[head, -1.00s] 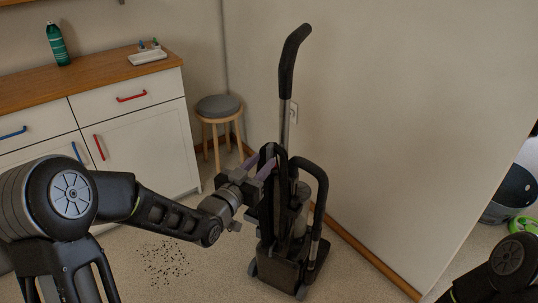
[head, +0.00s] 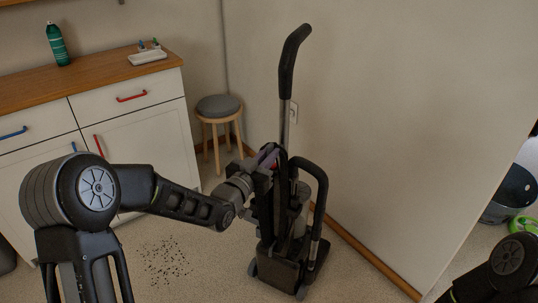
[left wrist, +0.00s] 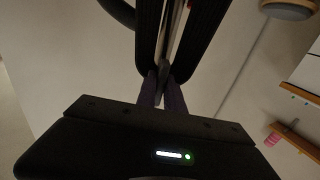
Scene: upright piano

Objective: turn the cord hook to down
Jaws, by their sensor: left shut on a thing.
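The upright vacuum cleaner (head: 280,265) stands on the floor against the wall, black, with a tall handle (head: 293,55). A black cord (left wrist: 205,35) hangs in long loops on its body. My left gripper (head: 271,157), with purple fingers, is at the upper part of the body, beside the cord. In the left wrist view, its fingers (left wrist: 162,90) are shut on a small grey piece (left wrist: 163,70) between the cord's two sides, which appears to be the cord hook. Its exact angle is hard to tell, as fingers and cord hide much of it. My right gripper is out of view.
A white cabinet (head: 155,125) with a wooden top is at the left. A round stool (head: 218,106) stands behind the vacuum. Dark crumbs (head: 167,262) lie on the floor in front. A dark basket (head: 512,195) is at the far right.

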